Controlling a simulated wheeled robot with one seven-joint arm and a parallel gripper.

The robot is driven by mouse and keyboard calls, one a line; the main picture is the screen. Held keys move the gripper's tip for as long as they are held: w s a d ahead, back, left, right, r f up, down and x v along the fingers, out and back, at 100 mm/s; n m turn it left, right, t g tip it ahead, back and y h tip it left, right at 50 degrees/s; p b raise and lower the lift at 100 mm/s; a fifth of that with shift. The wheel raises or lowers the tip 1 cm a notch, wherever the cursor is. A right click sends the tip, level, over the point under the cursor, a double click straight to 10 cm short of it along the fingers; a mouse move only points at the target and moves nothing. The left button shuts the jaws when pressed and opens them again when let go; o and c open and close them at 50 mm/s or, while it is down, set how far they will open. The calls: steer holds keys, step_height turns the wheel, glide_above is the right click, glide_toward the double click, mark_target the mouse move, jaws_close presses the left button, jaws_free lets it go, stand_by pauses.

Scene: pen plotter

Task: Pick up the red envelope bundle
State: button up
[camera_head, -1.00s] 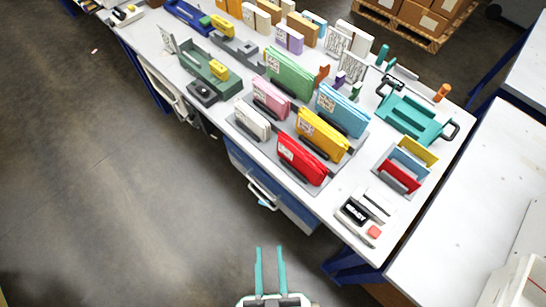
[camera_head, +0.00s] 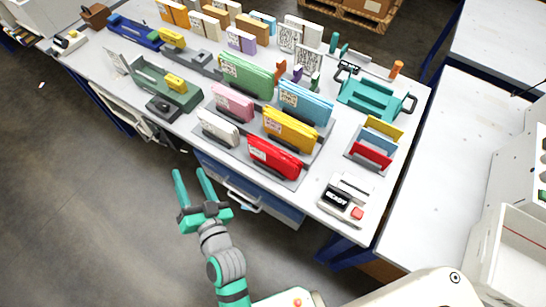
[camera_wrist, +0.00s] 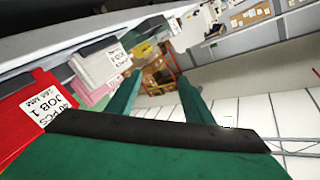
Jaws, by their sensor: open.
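The red envelope bundle (camera_head: 274,157) stands upright in a dark holder at the front edge of the white table. My gripper (camera_head: 192,172) is open and empty. It is in front of the table's front edge, to the left of the red bundle and apart from it. In the wrist view its two teal fingers (camera_wrist: 155,88) are spread with nothing between them.
A yellow bundle (camera_head: 290,130) stands close behind the red one, and a white bundle (camera_head: 217,128) to its left. Pink (camera_head: 232,103), blue (camera_head: 306,104) and green (camera_head: 246,76) bundles stand further back. A small device (camera_head: 337,198) sits to the right. The floor before the table is clear.

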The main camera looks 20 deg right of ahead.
steer(key=w+a+r+n+g+y, duration=0.2)
steer(key=w+a+r+n+y, duration=0.25)
steer(key=w+r, duration=0.3)
steer(key=w+a+r+n+g+y, duration=0.2)
steer(key=w+a+r+n+y, duration=0.15)
steer(key=w+r+y, duration=0.35)
steer(key=n+g+h, duration=0.5)
steer(key=g+h, duration=0.8)
steer(key=h, duration=0.1)
glide_above(273, 151)
steer(key=f, duration=1.2)
steer(key=shift+a, duration=0.25)
steer(key=shift+d+f, duration=0.2)
steer(key=shift+f, duration=1.15)
steer(key=shift+d+f, duration=0.15)
steer(key=shift+f, duration=1.2)
